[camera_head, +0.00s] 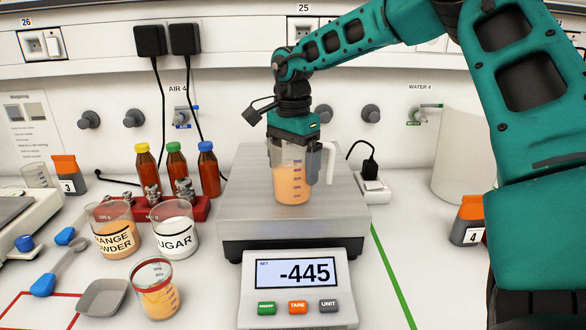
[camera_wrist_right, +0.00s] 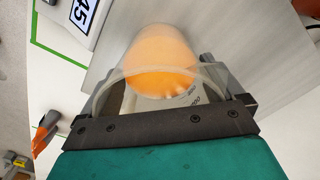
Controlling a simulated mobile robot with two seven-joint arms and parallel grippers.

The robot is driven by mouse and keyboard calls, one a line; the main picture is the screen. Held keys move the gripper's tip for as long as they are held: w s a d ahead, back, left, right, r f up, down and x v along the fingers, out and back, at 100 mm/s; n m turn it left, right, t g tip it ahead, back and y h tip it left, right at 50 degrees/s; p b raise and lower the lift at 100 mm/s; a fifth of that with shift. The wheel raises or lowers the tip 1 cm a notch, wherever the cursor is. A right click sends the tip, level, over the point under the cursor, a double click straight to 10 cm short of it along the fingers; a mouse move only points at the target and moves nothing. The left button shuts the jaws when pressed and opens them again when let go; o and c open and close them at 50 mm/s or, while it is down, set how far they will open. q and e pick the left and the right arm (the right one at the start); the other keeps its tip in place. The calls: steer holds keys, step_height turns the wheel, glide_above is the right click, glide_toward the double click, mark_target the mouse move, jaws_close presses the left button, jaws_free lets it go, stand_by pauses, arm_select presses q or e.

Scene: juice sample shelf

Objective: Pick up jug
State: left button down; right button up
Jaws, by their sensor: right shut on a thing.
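The jug (camera_head: 290,188) is clear with a pale handle on its right side and holds orange liquid. It is upright over the metal plate of the scale (camera_head: 335,205); I cannot tell whether its base touches the plate. My right gripper (camera_head: 293,160) comes down from above and is shut on the jug. In the right wrist view the jug (camera_wrist_right: 160,62) is between the fingers, with the orange liquid seen from above. The scale's display (camera_head: 295,273) reads -445. My left gripper is not in view.
Beakers of orange powder (camera_head: 115,238) and sugar (camera_head: 175,240) stand left of the scale, with a red-rimmed beaker (camera_head: 157,298) in front. Several capped bottles (camera_head: 177,170) stand behind them. A scoop (camera_head: 60,265) and grey dish (camera_head: 102,298) lie at left. Container 4 (camera_head: 468,222) stands at right.

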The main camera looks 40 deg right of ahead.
step_height(320, 180, up, 20)
steer(key=p, duration=0.1)
